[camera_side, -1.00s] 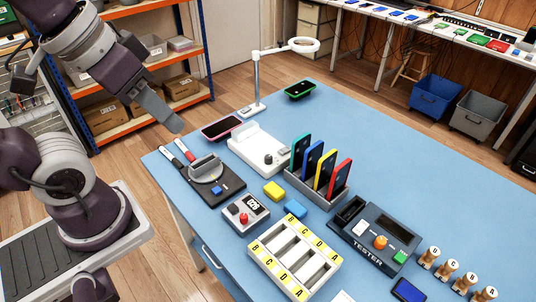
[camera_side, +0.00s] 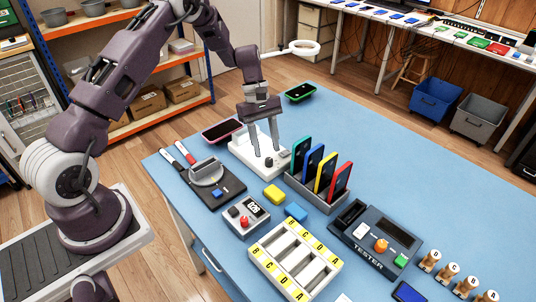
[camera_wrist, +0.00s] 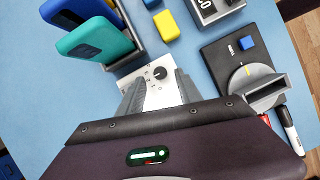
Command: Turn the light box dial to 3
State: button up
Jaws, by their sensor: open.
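The white light box (camera_side: 240,150) stands on the blue table behind the phone rack. Its black round dial (camera_wrist: 160,72) shows in the wrist view with a white pointer mark and small markings around it, too small to read. The dial (camera_side: 269,162) also shows in the side view near the front of the box. My gripper (camera_side: 266,152) points down over the light box, fingers apart and empty. In the wrist view the fingers (camera_wrist: 160,88) stand to either side of the dial's line. I cannot tell whether they touch it.
A rack (camera_side: 318,194) with several upright phones stands close right of the light box. A dark turntable fixture (camera_side: 212,187) sits to the left. The table's right back is clear.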

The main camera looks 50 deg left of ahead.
aim_at(269, 159)
jog(key=shift+x, duration=1.6)
grip_shut()
jog(key=shift+m, duration=0.3)
jog(key=shift+w+d+m+g+y, duration=0.1)
jog(key=shift+m+g+y, duration=0.3)
jog(key=shift+m, duration=0.9)
jog(key=shift+w+m+g+y, duration=0.1)
jog(key=shift+m+g, duration=0.5)
jog(key=shift+m, duration=0.7)
grip_release()
jog(key=shift+s, duration=0.1)
